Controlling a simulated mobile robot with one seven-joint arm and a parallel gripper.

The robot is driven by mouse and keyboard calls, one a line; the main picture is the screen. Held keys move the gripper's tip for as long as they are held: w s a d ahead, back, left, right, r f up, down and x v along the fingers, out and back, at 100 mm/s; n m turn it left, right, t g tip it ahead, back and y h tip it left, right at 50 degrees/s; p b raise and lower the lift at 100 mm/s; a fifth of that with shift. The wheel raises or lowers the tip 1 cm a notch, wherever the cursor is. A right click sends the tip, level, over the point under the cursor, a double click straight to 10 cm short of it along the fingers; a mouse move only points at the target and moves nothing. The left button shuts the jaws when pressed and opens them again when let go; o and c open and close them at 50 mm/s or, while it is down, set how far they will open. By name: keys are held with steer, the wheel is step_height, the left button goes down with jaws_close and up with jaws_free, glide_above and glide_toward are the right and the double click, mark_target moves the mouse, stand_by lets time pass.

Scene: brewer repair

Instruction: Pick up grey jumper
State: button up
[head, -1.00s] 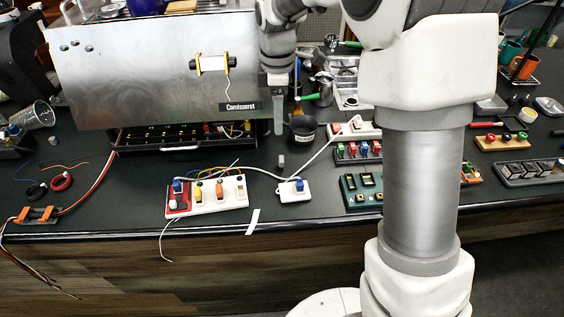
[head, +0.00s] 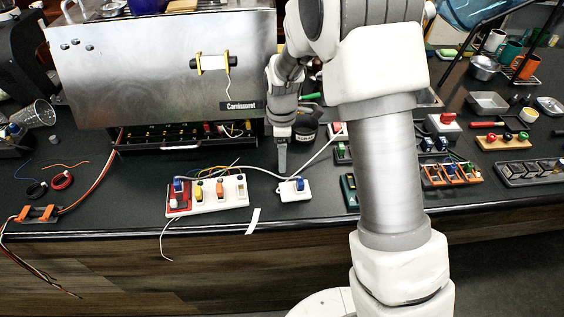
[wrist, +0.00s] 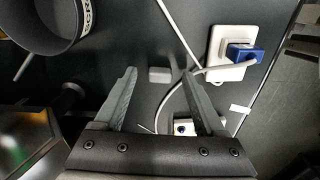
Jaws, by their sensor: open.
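The grey jumper (wrist: 160,75) is a small grey block on the dark counter. In the wrist view it appears between and just beyond my two fingertips, with dark counter showing on both sides. In the head view my gripper (head: 282,160) points down over the jumper's spot and hides it. My gripper also shows in the wrist view (wrist: 159,88), with its fingers spread apart and nothing between them. How high the fingertips are above the counter is hard to tell.
A small white block with a blue plug (head: 296,189) and its white cable lie close by. A white power strip (head: 213,195) is to the left. The steel brewer (head: 165,70) stands behind, and a dark round cup (wrist: 55,22) is near the gripper. Boards crowd the right.

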jaws_close()
stand_by(0.3)
